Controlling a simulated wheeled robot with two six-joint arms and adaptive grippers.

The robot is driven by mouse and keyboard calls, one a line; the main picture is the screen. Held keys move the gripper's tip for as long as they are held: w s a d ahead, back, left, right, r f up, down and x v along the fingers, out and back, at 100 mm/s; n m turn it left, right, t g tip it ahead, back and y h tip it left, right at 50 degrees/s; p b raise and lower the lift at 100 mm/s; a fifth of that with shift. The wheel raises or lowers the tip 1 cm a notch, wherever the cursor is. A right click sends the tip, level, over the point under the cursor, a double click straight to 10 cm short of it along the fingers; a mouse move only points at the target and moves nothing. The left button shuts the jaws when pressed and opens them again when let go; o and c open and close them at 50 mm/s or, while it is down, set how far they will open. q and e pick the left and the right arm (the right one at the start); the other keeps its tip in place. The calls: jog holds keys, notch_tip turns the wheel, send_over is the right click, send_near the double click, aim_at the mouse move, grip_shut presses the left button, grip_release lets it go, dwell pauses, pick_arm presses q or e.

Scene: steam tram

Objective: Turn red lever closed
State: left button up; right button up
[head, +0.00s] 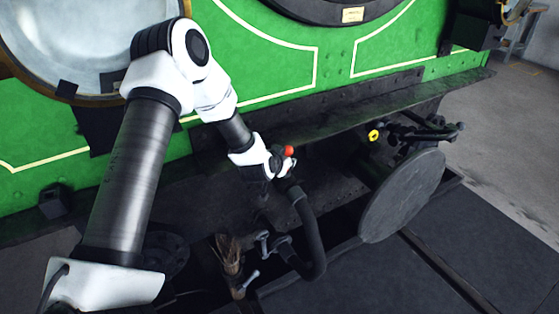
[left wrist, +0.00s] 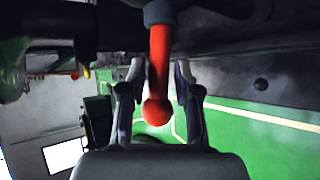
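The red lever (left wrist: 158,70) hangs from a grey fitting in the left wrist view, with a round red knob at its end. My left gripper (left wrist: 158,92) has its two fingers apart, one on each side of the lever, with gaps visible on both sides. In the head view only the red knob (head: 289,151) shows, beside my left gripper (head: 278,165) under the tram's running edge. The rest of the lever is hidden there by the gripper. My right gripper is in neither view.
A thick black hose (head: 312,235) curves down just below the gripper. A round grey buffer disc (head: 402,195) stands to the right, with a yellow-ended fitting (head: 375,135) above it. The green tram front (head: 270,60) rises behind my arm.

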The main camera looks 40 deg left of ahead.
pick_arm(q)
jog(key=v, duration=1)
jog(key=shift+s+r, duration=0.1)
jog(key=shift+r, duration=0.05)
jog(key=s+d+f+m+g+h, duration=0.1)
jog(key=s+d+f+g, duration=0.2)
jog(key=s+d+f, duration=0.4)
jog(key=s+d+f+g+h, duration=0.1)
jog(key=s+d+f+g, duration=0.2)
jog(key=f, duration=0.7)
jog(key=s+d+f+g, duration=0.1)
jog(key=s+d+f, duration=0.1)
jog(key=s, duration=0.4)
jog(key=s+d+f+g, duration=0.2)
jog(key=s+f, duration=0.2)
jog(key=s, duration=0.3)
jog(key=s+d+f+g+h, duration=0.1)
jog(key=s+d+f+g, duration=0.1)
jog(key=s, duration=0.4)
jog(key=shift+s+f, duration=0.25)
jog(key=shift+f, duration=0.6)
jog(key=shift+d, duration=0.1)
